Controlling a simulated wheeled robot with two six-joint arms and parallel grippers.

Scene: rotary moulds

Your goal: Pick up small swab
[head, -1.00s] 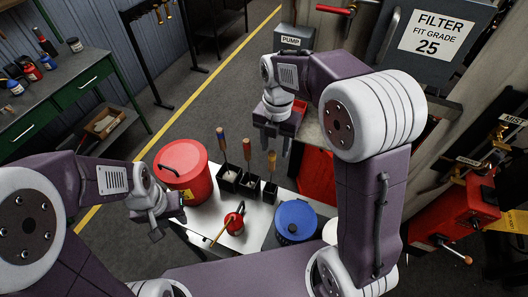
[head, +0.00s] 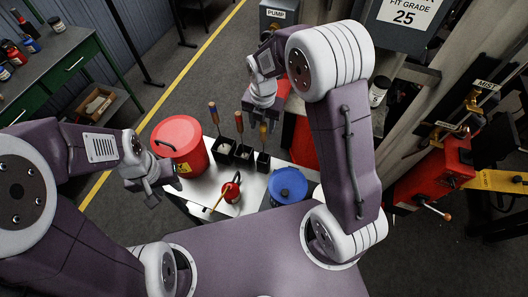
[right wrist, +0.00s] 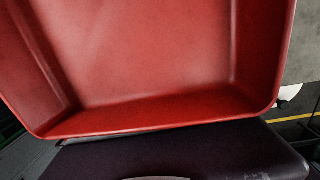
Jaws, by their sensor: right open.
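Three slim swabs with wooden handles stand upright in black square cups on the white-topped cart (head: 205,205): a left swab (head: 213,113), a middle swab (head: 239,121) and a right swab (head: 262,134). I cannot tell from size which is the small one; their lower ends are hidden in the cups. My right gripper (head: 260,122) is open and empty, pointing down just behind the right swab; contact cannot be told. The right wrist view shows no swab. My left gripper (head: 164,195) hangs in front of the red drum, its fingers apart and empty.
A red lidded drum (head: 180,143), a red can (head: 229,190) with a brush and a blue lidded pot (head: 288,186) crowd the cart. A red tray (right wrist: 160,60) fills most of the right wrist view. A red machine (head: 432,175) stands at right.

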